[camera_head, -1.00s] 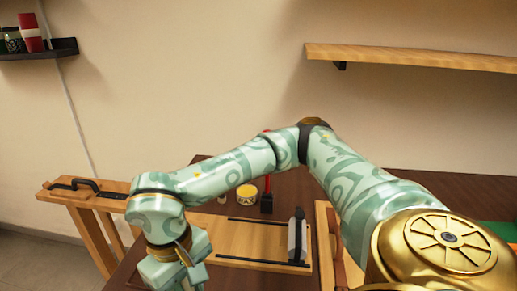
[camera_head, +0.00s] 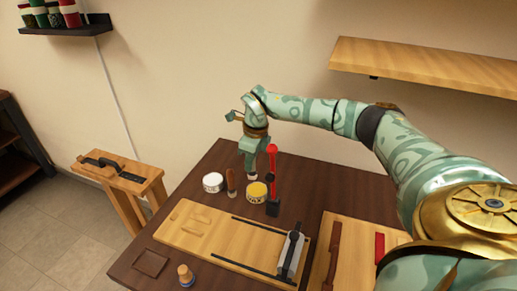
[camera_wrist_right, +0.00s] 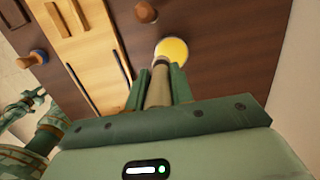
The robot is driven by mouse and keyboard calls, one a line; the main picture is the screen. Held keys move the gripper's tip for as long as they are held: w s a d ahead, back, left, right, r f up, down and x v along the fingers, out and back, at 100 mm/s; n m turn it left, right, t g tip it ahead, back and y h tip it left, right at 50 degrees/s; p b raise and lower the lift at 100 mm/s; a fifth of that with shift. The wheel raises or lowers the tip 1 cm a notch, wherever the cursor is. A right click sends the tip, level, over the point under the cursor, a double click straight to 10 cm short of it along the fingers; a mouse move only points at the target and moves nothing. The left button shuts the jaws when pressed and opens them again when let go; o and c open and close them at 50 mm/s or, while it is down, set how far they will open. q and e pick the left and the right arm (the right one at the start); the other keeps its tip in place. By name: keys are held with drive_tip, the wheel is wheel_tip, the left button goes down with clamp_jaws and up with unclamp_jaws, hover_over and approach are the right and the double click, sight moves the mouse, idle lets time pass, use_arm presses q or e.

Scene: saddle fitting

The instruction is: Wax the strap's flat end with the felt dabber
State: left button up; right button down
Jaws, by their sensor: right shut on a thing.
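My right gripper (camera_head: 253,165) is shut on the felt dabber (camera_wrist_right: 158,92), gripping its pale wooden handle. The dabber's pale lower part (camera_head: 252,177) points down, just above or behind the yellow tin (camera_head: 257,192). The tin's round yellow top (camera_wrist_right: 172,50) shows past the dabber's end in the right wrist view; I cannot tell whether they touch.
A white tin (camera_head: 213,183), an upright brown-handled tool (camera_head: 231,182) and a red-handled tool with a black block (camera_head: 272,190) stand close by. A wooden board (camera_head: 205,240) holds a grey clamp-like block (camera_head: 291,254). A blue-based knob (camera_head: 186,275) stands in front.

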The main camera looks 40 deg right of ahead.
drive_tip(key=shift+d+r+m, duration=0.1)
drive_tip(key=shift+d+m, duration=0.6)
drive_tip(key=shift+d, duration=0.1)
drive_tip(key=shift+m, duration=0.4)
drive_tip(key=f+b, duration=0.6)
drive_tip(key=shift+w+d+f, duration=0.1)
drive_tip(key=shift+d+f, duration=0.1)
drive_tip(key=shift+d, duration=0.05)
drive_tip(key=shift+r, duration=0.1)
drive_tip(key=shift+f, duration=0.45)
drive_tip(key=shift+f, duration=0.1)
idle(1.2)
drive_tip(key=shift+p, duration=0.3)
